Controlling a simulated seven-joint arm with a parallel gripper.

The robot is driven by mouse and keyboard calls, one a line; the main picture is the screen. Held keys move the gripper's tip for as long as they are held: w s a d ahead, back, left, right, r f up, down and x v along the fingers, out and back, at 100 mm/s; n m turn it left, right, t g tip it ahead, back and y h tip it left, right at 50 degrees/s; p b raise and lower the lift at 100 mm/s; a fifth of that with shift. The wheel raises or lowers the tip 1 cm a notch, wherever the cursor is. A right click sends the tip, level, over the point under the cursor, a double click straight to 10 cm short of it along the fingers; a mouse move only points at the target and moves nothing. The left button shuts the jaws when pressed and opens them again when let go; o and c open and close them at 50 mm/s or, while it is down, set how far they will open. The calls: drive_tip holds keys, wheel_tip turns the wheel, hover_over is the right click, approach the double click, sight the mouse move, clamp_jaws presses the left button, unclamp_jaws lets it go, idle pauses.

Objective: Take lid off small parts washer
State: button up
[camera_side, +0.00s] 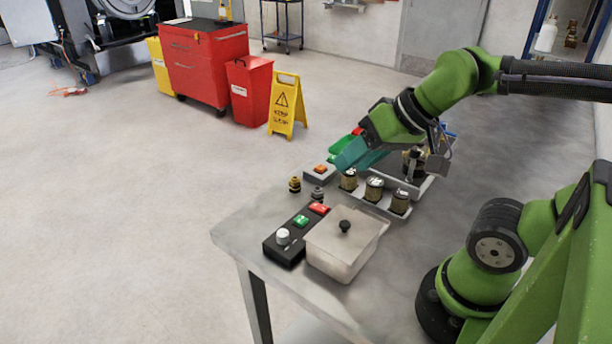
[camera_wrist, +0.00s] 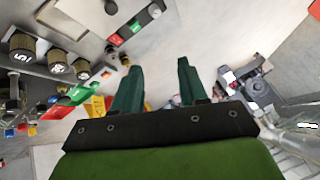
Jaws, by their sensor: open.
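The small parts washer (camera_side: 335,258) is a pale box near the front corner of the grey table in the side view. My gripper (camera_side: 350,160) hangs beyond the washer, over the far part of the table, apart from the lid. Its two teal fingers are spread with nothing between them in the wrist view (camera_wrist: 157,65).
A black control box (camera_side: 298,233) with buttons and a white dial stands left of the washer. Several jars (camera_side: 374,188) stand in a rack behind it. A grey tray (camera_side: 412,185) and a green bin (camera_side: 342,144) are near my gripper. Space above the washer is clear.

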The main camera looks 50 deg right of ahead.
drive_tip(key=shift+o, duration=1)
